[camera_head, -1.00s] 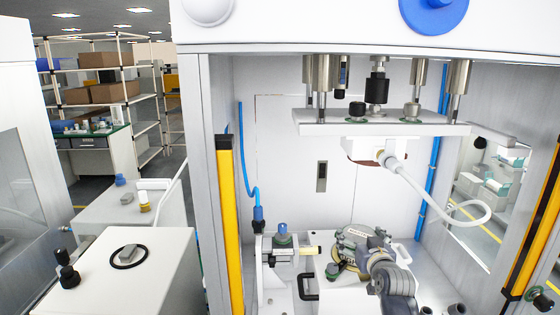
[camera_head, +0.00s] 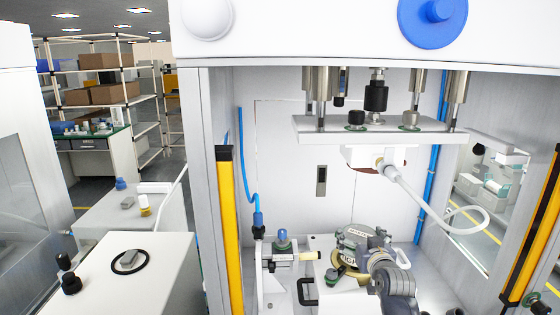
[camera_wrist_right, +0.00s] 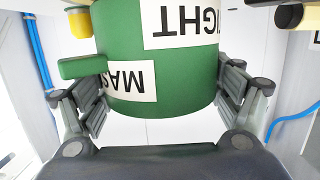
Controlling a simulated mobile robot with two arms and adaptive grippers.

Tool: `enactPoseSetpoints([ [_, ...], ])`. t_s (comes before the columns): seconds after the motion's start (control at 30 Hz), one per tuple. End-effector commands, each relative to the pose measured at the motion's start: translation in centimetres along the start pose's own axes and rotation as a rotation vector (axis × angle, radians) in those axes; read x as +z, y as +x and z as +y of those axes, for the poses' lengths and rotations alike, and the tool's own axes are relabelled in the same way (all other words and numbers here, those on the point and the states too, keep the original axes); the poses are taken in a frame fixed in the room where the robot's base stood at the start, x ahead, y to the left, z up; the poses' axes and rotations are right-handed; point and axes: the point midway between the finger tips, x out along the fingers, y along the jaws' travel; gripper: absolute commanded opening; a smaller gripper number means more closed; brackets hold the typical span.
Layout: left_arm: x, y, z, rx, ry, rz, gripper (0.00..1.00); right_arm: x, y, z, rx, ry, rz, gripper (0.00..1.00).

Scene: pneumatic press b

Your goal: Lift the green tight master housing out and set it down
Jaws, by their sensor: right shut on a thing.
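The green tight master housing (camera_wrist_right: 160,70) is a green cylinder with white labels reading "TIGHT" and "MAS...", partly cut off. It fills the upper middle of the right wrist view. My right gripper (camera_wrist_right: 160,100) has a finger on each side of it and is shut on it. In the head view the housing (camera_head: 349,252) is small at lower centre, inside the press, and my right gripper (camera_head: 374,243) reaches it from the lower right. Whether its underside touches the fixture cannot be told. My left gripper is not in view.
The press plate (camera_head: 375,130) hangs above on metal rods, with a white hose (camera_head: 405,185) below it. A clamp unit (camera_head: 283,245) stands left of the housing, near a black handle (camera_head: 307,290). A yellow strip (camera_head: 226,225) lines the left opening edge.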

Motion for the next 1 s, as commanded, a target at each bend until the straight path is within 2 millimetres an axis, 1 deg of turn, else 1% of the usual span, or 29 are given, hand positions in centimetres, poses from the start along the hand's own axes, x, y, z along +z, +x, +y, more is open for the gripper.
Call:
enactPoseSetpoints([
  [0.03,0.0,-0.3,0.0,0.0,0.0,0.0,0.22,-0.4,-0.2,-0.1,0.0,0.0,0.006,0.33],
  [0.13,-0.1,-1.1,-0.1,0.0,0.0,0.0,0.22,-0.4,-0.9,-0.2,0.0,0.0,0.006,0.33],
  [0.47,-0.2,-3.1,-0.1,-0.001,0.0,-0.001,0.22,0.1,-3.3,-0.8,-0.001,0.001,0.006,0.33],
  [1.0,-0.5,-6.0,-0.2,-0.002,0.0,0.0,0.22,1.1,-7.2,-2.2,-0.011,0.012,0.0,0.33],
])
